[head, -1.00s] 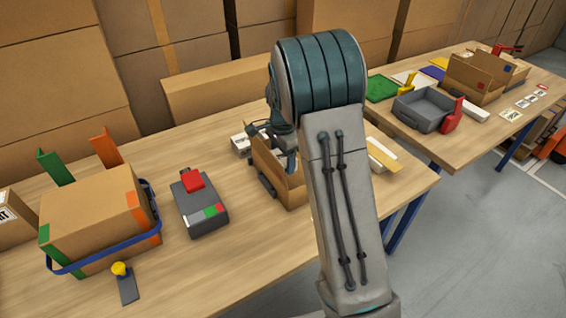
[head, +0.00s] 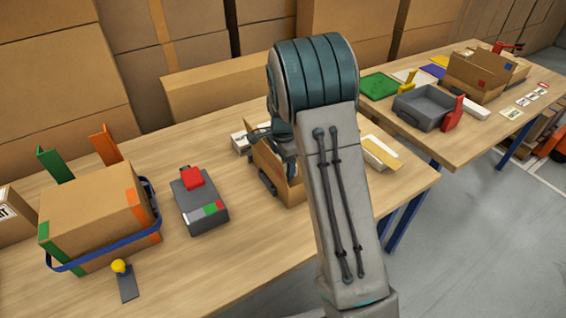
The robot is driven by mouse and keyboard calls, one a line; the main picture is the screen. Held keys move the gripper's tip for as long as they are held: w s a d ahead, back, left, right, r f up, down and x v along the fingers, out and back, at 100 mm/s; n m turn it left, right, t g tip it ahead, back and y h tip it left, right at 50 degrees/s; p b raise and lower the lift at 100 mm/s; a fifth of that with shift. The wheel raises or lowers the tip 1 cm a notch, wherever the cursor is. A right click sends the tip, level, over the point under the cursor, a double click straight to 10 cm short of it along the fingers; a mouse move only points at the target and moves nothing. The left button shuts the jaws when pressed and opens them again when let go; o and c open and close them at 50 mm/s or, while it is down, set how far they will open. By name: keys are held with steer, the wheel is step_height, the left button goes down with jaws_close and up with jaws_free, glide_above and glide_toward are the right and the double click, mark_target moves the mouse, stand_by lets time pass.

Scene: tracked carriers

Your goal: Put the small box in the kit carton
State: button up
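An open brown carton (head: 292,194) stands on the near table, partly hidden behind my arm. It may be the kit carton; another open brown carton (head: 468,84) with small red and blue labels stands on the far table. My gripper (head: 268,180) is at the near carton, its dark parts showing over and beside the carton's left side. My arm hides much of it, and its opening cannot be made out. A small white box (head: 240,142) lies just left of the near carton. I cannot tell whether anything is held or inside the carton.
A strapped carton (head: 90,215), a grey device with a red top (head: 200,205) and a yellow-knobbed tool (head: 124,280) are on the near table. A grey tray (head: 424,108) and a green tray (head: 380,87) are on the far table.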

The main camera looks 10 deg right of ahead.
mark_target(283, 162)
steer(key=o, duration=0.3)
steer(key=shift+s+d+f, duration=0.1)
steer(key=shift+s+f, duration=0.2)
steer(key=shift+f, duration=0.15)
step_height(283, 162, up, 13)
steer(key=s+r+n+t, duration=0.1)
steer(key=s+r+n, duration=0.1)
steer(key=s+n, duration=0.5)
steer(key=s+r+n+t, duration=0.1)
steer(key=s+n, duration=0.6)
steer(key=s, duration=1.3)
steer(key=shift+r+t+p, duration=0.3)
steer(key=shift+r, duration=0.2)
